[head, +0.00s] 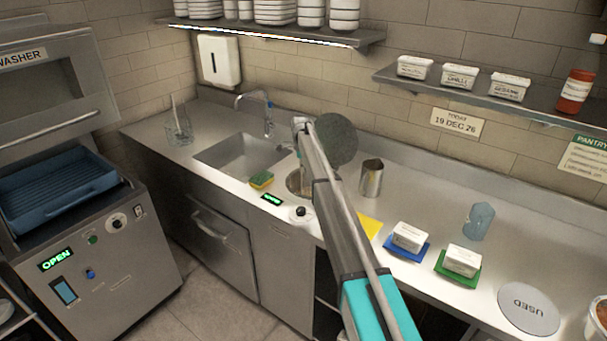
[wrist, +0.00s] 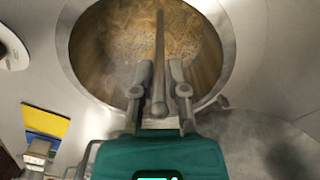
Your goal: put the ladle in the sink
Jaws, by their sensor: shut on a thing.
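My gripper (wrist: 158,78) is shut on the thin grey handle of the ladle (wrist: 159,40) in the wrist view. The handle runs up between the fingers, over a round well (wrist: 68,50) with brown contents; the ladle's bowl cannot be made out. In the head view my gripper (head: 301,126) is above the counter, behind and above the round well (head: 294,184), which my arm partly covers. The rectangular steel sink (head: 240,158) lies to the left of the well and looks empty. Its tap (head: 267,115) stands behind it.
A green-and-yellow sponge (head: 261,180) lies at the sink's front edge. A metal cup (head: 371,178) stands right of my arm. Tubs on blue (head: 405,249) and green (head: 457,270) mats are farther right. A glass container (head: 178,130) stands left of the sink. A shelf hangs above.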

